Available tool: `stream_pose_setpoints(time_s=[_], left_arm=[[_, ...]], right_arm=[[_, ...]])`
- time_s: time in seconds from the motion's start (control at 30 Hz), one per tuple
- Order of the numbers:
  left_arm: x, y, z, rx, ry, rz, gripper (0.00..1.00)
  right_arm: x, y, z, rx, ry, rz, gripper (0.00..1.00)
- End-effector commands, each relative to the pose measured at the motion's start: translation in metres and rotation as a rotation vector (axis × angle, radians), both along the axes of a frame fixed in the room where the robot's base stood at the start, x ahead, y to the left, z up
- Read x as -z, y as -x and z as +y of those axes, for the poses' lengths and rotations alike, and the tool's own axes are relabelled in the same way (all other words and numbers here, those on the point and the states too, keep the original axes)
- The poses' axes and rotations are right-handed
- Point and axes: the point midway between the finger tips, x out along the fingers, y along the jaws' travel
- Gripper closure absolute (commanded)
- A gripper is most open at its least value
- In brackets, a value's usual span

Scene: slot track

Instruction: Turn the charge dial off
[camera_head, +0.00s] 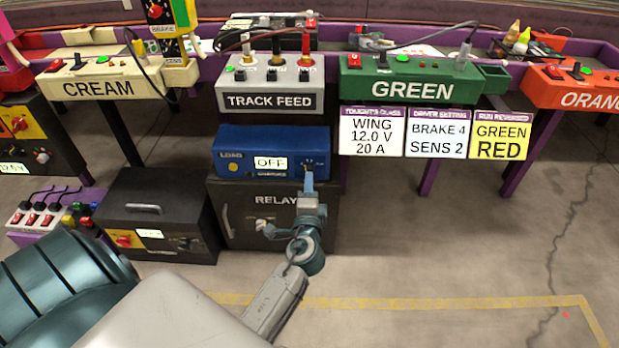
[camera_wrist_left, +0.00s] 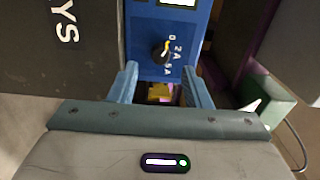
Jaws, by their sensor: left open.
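The blue charger (camera_head: 232,142) stands on the black RELAY box, and its display (camera_head: 270,163) reads OFF. Its charge dial (camera_wrist_left: 161,52) is a black knob marked 0, 2A and 5A in the left wrist view. The pale mark on the knob appears to face the 0 side. My left gripper (camera_head: 308,180) is in front of the charger's right end and partly hides the dial in the head view. In the left wrist view the open fingers (camera_wrist_left: 161,88) are on either side below the knob, with nothing held between them. My right gripper is not in view.
The TRACK FEED box (camera_head: 268,84) is above the charger. The black RELAY box (camera_head: 240,205) is below it. Another black box (camera_head: 150,212) stands to the left. Signs (camera_head: 372,132) hang to the right, with clear floor below them.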

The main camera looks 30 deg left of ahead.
Motion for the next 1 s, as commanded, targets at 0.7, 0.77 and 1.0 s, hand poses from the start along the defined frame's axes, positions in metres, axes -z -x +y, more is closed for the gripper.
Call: stream_pose_setpoints(time_s=[0.7,0.77,1.0], left_arm=[[0.000,0.055,-0.034,-0.001,0.001,0.000,0.56],[0.000,0.055,-0.033,-0.001,0.001,0.000,0.56],[-0.001,0.055,-0.034,0.003,0.005,-0.004,0.56]], right_arm=[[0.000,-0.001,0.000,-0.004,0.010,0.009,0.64],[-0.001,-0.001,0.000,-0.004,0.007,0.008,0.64],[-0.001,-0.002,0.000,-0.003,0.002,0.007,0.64]])
